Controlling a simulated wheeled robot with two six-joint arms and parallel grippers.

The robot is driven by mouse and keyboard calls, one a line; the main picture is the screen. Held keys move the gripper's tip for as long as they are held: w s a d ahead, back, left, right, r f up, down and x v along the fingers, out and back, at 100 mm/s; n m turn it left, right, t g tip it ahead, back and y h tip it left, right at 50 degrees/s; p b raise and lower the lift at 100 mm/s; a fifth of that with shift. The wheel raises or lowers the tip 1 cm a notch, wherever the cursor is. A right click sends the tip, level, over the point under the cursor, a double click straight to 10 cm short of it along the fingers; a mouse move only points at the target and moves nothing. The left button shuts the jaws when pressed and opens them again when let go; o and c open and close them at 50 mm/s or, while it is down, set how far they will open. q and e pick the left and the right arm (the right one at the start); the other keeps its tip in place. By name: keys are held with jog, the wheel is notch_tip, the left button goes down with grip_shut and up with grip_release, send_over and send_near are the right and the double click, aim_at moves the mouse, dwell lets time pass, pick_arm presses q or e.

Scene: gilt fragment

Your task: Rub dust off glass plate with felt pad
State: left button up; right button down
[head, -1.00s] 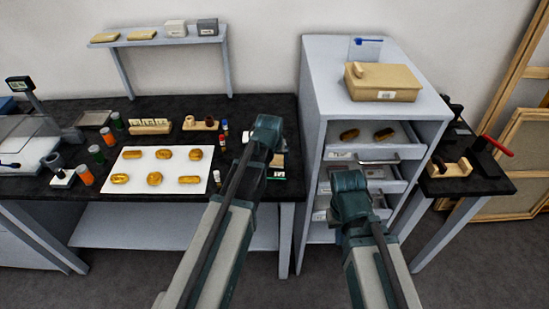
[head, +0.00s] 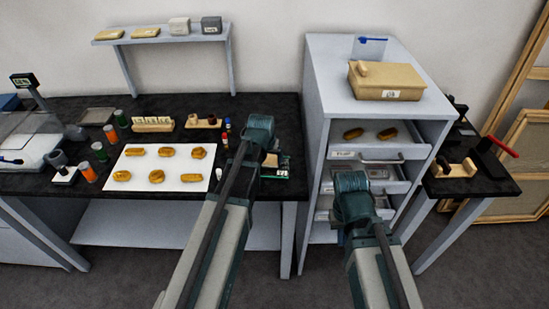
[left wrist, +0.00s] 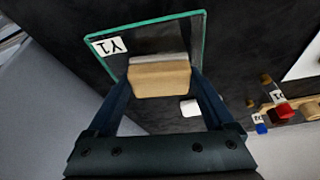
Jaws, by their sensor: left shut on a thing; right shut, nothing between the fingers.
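The glass plate (left wrist: 188,30) has green edges and a white "Y1" label, and lies on the black bench in the left wrist view. The felt pad (left wrist: 158,80), a wooden block with a grey felt edge, is between the fingers of my left gripper (left wrist: 160,84). It is over the plate's near part; I cannot tell whether it touches the glass. Dust is hard to make out. In the head view my left gripper (head: 262,150) mostly hides the plate and pad. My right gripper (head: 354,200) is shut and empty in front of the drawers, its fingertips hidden.
A white sheet (head: 185,184) with several gilt pieces lies left of my left gripper. A drawer cabinet (head: 313,110) with open drawers stands right of the bench, a tan box (head: 385,82) on top. A small white block (left wrist: 189,107) lies near the plate.

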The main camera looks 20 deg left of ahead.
pick_arm(q)
jog(key=shift+s+a, duration=0.1)
jog(key=shift+a, duration=0.3)
jog(key=shift+s+a+f, duration=0.1)
jog(key=shift+s+a, duration=0.1)
jog(key=shift+a, duration=0.7)
jog(key=shift+s+a+f, duration=0.1)
jog(key=shift+s+a, duration=0.1)
jog(key=shift+a, duration=0.7)
jog(key=shift+r, duration=0.15)
jog(key=shift+d, duration=0.1)
jog(key=shift+w+d, duration=0.2)
jog(key=shift+d, duration=0.7)
jog(key=shift+w+d, duration=0.15)
jog(key=shift+d, duration=0.75)
jog(key=shift+w+d, duration=0.25)
jog(key=shift+d, duration=0.7)
jog(key=shift+w+d, duration=0.2)
jog(key=shift+d, duration=0.7)
